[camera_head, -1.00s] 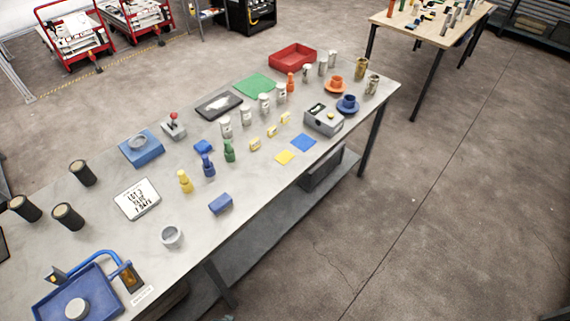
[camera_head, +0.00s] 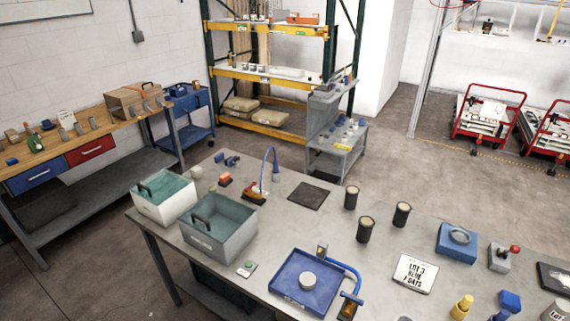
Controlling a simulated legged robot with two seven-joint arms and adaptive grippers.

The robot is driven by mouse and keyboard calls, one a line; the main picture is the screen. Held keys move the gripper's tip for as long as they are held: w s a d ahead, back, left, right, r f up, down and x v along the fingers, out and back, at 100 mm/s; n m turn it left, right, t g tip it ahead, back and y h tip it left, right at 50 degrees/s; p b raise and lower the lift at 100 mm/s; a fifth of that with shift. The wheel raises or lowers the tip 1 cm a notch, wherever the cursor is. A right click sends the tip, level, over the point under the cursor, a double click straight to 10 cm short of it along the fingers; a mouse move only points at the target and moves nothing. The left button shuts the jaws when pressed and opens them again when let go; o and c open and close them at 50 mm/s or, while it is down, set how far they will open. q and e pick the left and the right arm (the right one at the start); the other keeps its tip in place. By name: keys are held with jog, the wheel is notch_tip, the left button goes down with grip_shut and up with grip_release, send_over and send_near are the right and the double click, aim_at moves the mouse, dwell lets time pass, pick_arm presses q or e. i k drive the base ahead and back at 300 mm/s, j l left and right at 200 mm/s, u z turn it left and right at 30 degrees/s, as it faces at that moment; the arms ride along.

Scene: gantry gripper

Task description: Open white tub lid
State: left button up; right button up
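The white tub (camera_head: 163,208) stands near the left corner of the grey table. Its teal lid (camera_head: 166,186) with a dark handle (camera_head: 146,190) lies on top and looks closed. A grey tub (camera_head: 217,243) with a similar teal-grey lid (camera_head: 222,217) and dark handle stands right beside it, closer to me. Neither of my grippers shows in this view.
A blue tray (camera_head: 283,296) with a round grey piece sits right of the tubs. A black mat (camera_head: 309,195), dark cups (camera_head: 365,229) and a sign (camera_head: 413,272) are on the grey table (camera_head: 268,241). A wooden workbench (camera_head: 105,128) stands at left.

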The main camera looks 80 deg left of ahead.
aim_at(140, 185)
jog(key=u, duration=0.45)
jog(key=l+u, duration=0.1)
jog(key=u, duration=1.25)
jog(key=l+u, duration=0.1)
jog(key=u, duration=1.25)
jog(key=k+u, duration=0.1)
jog(key=u, duration=0.35)
